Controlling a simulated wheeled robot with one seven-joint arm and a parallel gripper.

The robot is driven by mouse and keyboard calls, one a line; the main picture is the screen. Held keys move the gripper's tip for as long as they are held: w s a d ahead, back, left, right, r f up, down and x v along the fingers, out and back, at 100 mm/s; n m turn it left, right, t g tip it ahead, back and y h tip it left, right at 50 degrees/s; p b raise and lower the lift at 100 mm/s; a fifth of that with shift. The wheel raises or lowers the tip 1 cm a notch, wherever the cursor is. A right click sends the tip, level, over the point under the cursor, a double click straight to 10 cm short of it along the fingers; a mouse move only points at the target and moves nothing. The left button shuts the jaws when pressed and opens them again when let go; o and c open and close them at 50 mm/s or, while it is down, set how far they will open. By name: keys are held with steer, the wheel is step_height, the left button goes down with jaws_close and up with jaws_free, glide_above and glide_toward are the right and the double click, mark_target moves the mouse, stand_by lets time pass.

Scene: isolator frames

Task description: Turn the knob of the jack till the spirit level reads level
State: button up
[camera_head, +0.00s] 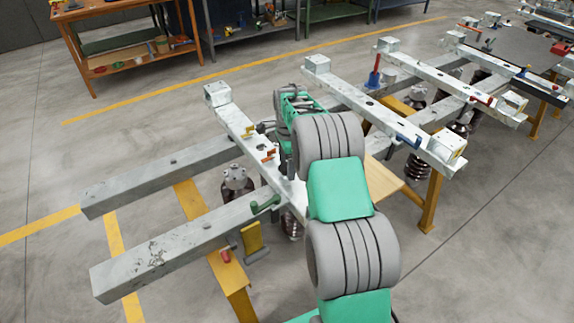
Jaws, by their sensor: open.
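My green and grey arm reaches up from the bottom over the near cross beam (238,122). My gripper (263,128) shows as small dark parts at the arm's far end, just above that beam. It is partly hidden by my arm, is open and shows nothing between its fingers. Small orange pieces (268,156) lie on the beam close to it. I cannot make out for certain which piece is the jack, its knob or the spirit level. No level reading can be read.
Two long grey beams (130,268) run left from the frame. Yellow supports (232,285) and brown ribbed insulators (418,165) stand below. A wooden workbench (120,42) is at the back left. The floor at left is clear.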

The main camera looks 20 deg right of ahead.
step_height(320, 180, up, 8)
steer(key=shift+f+b, duration=0.1)
steer(key=shift+b, duration=0.25)
steer(key=s+a+r+n+t, duration=0.1)
steer(key=s+a+r+n, duration=0.65)
steer(key=s, duration=0.35)
steer(key=s+a+f+n+t, duration=0.1)
steer(key=s+a+n, duration=0.1)
steer(key=s+n, duration=0.3)
steer(key=s+a+f+n+t, duration=0.1)
steer(key=s+a+n, duration=0.2)
steer(key=s, duration=1)
steer(key=n, duration=0.3)
steer(key=shift+a+f, duration=0.25)
steer(key=shift+a, duration=0.1)
